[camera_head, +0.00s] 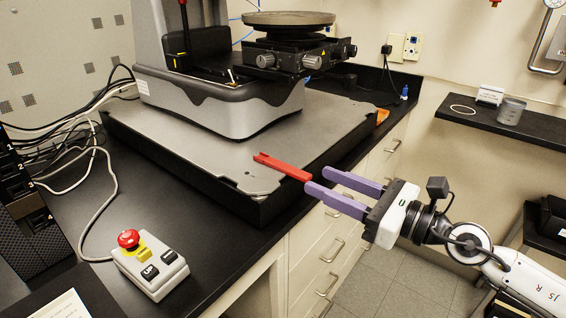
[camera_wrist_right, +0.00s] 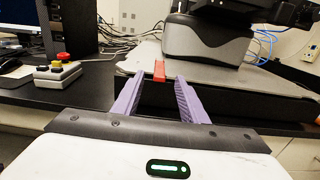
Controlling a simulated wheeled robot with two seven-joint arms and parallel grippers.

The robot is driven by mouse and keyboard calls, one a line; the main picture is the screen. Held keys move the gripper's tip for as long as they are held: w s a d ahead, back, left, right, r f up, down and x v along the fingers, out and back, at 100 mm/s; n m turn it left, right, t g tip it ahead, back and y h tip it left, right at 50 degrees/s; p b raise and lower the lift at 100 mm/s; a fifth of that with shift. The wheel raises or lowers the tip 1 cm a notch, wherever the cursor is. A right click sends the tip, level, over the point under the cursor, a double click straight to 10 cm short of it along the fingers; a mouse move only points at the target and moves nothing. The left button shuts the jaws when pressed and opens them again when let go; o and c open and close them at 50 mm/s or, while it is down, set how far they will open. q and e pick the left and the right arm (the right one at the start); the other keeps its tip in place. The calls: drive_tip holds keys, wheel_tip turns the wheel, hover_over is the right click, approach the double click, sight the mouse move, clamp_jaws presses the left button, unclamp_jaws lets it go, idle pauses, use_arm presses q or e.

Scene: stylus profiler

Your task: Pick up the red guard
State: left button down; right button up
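The red guard (camera_head: 282,166) is a flat, narrow red bar on the grey platform, its near end reaching the platform's front edge. It also shows in the right wrist view (camera_wrist_right: 159,71), beyond the fingertips and between them in the picture. My right gripper (camera_head: 316,181) has purple fingers spread apart and empty. Its fingertips are close to the guard's near end, by the platform edge; I cannot tell whether they touch it. It also shows open in the right wrist view (camera_wrist_right: 158,80). My left gripper is not in view.
The grey platform (camera_head: 190,135) carries the profiler (camera_head: 225,100) with its round stage (camera_head: 289,19). A control box (camera_head: 150,270) with a red button stands at the front left of the black bench. Cables lie at the left. A shelf (camera_head: 500,122) is at the right.

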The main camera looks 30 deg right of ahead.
sight(310, 177)
drive_tip(key=p+x, duration=0.3)
drive_tip(key=x, duration=0.1)
drive_tip(key=shift+w, duration=0.15)
drive_tip(key=shift+w+a+f, duration=0.1)
drive_tip(key=shift+w+f, duration=0.05)
drive_tip(key=shift+c, duration=0.3)
clamp_jaws()
